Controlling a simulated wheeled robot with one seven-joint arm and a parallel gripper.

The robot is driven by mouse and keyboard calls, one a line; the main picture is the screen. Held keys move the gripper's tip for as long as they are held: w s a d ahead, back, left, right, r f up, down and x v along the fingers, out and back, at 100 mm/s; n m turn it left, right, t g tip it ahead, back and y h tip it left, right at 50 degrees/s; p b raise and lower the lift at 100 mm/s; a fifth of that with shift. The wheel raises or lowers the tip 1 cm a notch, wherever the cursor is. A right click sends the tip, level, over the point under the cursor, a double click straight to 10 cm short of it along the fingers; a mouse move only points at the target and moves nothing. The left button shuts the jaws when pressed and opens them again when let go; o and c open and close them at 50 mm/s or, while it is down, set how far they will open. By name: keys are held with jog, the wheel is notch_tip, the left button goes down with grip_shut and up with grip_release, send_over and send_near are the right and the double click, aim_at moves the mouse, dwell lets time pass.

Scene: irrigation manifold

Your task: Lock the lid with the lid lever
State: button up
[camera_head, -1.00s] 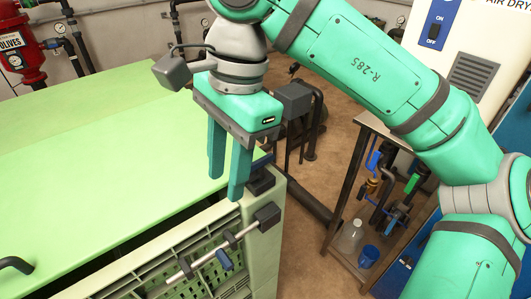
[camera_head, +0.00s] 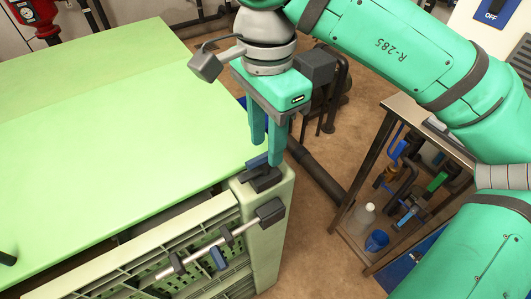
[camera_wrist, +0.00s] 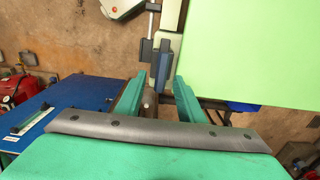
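The light green lid (camera_head: 110,120) covers the top of a pale green slatted bin (camera_head: 266,225). A dark gap shows under the lid's front edge. The lid lever (camera_head: 262,175), dark grey with a blue-grey handle, sits at the bin's near right corner. My gripper (camera_head: 267,155) points down just above and behind that lever, its fingers apart. In the wrist view, the lever handle (camera_wrist: 163,65) shows between the fingertips of my gripper (camera_wrist: 158,92), closer to the right finger. I cannot tell whether a finger touches it.
A silver rod (camera_head: 205,251) with dark end blocks and a blue piece runs along the bin's front, below the lever. A metal rack (camera_head: 385,150) with pipes, a bottle and a blue cup stands to the right. Brown floor (camera_head: 320,235) lies between them.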

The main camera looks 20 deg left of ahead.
aim_at(266, 153)
jog(key=shift+a+f, duration=0.1)
jog(key=shift+f, duration=2.25)
jog(key=shift+w, duration=0.1)
grip_shut()
